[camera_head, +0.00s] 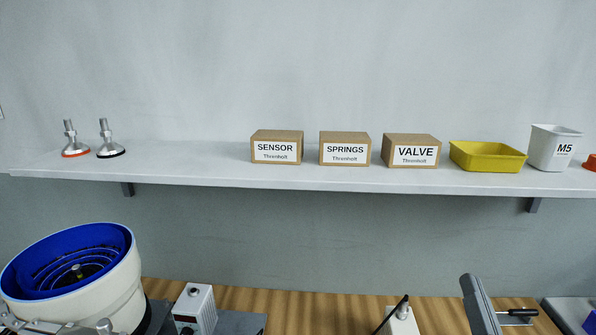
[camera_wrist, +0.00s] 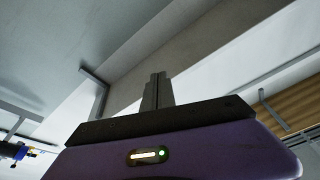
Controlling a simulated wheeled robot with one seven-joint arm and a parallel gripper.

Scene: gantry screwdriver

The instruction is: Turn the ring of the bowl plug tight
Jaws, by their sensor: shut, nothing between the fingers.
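A feeder bowl (camera_head: 75,275) with a blue inside and a cream outer wall stands at the lower left in the head view. No ring of a bowl plug can be made out in either view. My gripper (camera_wrist: 157,78) shows in the wrist view with its two fingers together and nothing between them. It points toward a plain wall area under a shelf, apart from any object. My gripper is not seen in the head view, so its distance to the bowl cannot be told.
A wall shelf (camera_head: 200,172) carries two levelling feet, a SENSOR box (camera_head: 277,147), a SPRINGS box (camera_head: 345,149), a VALVE box (camera_head: 411,151), a yellow bin (camera_head: 488,157) and an M5 bin (camera_head: 553,148). A white box (camera_head: 194,309) and a cabled device (camera_head: 399,321) stand on the wooden bench (camera_head: 290,296).

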